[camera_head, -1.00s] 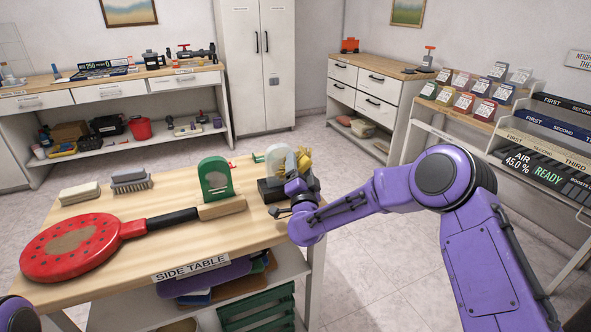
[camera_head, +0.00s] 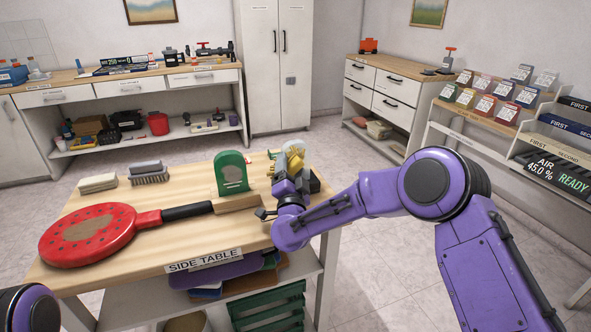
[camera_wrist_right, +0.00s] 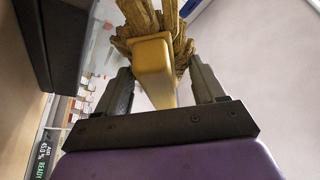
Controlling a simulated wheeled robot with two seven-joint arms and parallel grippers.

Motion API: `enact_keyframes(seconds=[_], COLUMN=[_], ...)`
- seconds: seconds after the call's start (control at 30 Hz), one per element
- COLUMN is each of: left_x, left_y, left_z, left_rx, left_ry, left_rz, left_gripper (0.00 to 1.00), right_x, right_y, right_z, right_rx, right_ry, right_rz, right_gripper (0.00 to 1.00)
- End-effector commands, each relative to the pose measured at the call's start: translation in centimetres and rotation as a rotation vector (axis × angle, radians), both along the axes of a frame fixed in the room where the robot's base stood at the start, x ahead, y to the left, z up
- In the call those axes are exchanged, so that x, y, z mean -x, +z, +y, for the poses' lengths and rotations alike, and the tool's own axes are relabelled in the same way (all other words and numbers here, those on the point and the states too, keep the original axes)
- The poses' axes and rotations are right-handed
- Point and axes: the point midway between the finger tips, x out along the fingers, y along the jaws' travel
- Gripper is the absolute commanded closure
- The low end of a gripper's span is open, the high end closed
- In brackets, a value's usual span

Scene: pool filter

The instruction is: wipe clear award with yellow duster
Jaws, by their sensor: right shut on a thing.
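My right gripper (camera_head: 287,178) is at the right end of the side table (camera_head: 110,258). It is shut on the yellow duster (camera_head: 294,160), whose yellow handle (camera_wrist_right: 154,62) shows between the fingers in the right wrist view, with its ragged head (camera_wrist_right: 150,20) beyond. The clear award (camera_head: 296,142) stands on a dark base (camera_head: 314,182) just behind the duster, partly hidden by it and by the gripper. The duster overlaps the award in the head view; I cannot tell if they touch. My left gripper is out of view; only part of my left arm shows at bottom left.
A green award (camera_head: 231,171) stands left of the gripper. A red round paddle (camera_head: 88,233) with a black handle lies on the table. A brush (camera_head: 148,173) and a pale block (camera_head: 98,183) lie at the back left. Shelves with cards (camera_head: 485,103) stand right.

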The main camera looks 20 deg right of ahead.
Motion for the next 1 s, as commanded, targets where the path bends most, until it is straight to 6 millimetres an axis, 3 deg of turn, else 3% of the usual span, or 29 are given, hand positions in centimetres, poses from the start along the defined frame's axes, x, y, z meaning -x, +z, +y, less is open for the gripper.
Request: enact_keyframes(seconds=[0.17,0.8,1.0], left_x=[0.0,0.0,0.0], left_y=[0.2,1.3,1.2], left_z=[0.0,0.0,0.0], left_rx=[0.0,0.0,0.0], left_ry=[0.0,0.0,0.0], left_rz=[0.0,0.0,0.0], left_gripper=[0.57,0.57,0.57], right_x=[0.4,7.7,8.0], right_y=[0.1,0.0,0.0], right_z=[0.0,0.0,-0.1], right_rx=[0.0,0.001,0.0], right_ry=[0.001,0.002,0.0], right_rz=[0.001,0.001,0.0], right_gripper=[0.55,0.55,0.55])
